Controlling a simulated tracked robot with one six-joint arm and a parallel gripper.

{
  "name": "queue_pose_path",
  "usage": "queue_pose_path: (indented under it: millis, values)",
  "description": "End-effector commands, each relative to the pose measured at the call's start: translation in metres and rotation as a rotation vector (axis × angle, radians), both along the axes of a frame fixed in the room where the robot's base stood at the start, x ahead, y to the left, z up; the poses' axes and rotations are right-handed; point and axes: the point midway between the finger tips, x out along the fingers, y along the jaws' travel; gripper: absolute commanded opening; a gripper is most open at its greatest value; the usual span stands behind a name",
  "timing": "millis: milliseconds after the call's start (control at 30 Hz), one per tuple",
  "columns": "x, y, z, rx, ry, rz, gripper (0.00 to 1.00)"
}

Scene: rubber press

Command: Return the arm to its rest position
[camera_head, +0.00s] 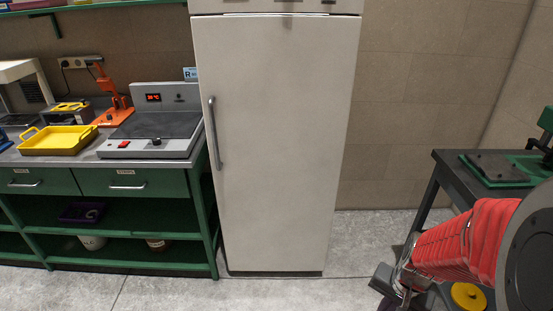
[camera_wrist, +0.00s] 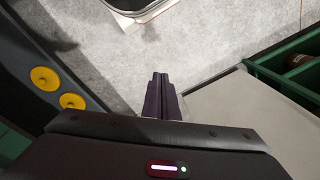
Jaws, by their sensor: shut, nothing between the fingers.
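My gripper (camera_wrist: 160,78) is shut and empty in the wrist view, its two dark purple fingers pressed together above the grey floor. In the head view my gripper (camera_head: 388,303) is low at the right and partly cut off by the bottom edge. My arm's red-sleeved section (camera_head: 465,240) reaches down and left to it, in front of the dark table at the right. The gripper touches nothing that I can see.
A tall pale cabinet (camera_head: 275,140) stands shut in the middle. Left of it is a green bench (camera_head: 125,215) with a hot plate (camera_head: 153,130) and a yellow tray (camera_head: 58,138). A dark table (camera_head: 450,172) with a green-based press (camera_head: 505,168) stands right. Floor (camera_head: 350,240) between is clear.

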Motion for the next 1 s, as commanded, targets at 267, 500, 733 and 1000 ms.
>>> queue_pose_path:
  millis: [267,500,733,1000]
  values:
    - [-0.018,0.03,0.056,-0.036,-0.002,0.229,0.0]
    - [-0.035,0.05,0.098,-0.085,-0.026,0.377,0.0]
    - [-0.046,0.066,0.137,-0.144,-0.091,0.472,0.0]
    - [-0.048,0.088,0.183,-0.218,-0.244,0.555,0.0]
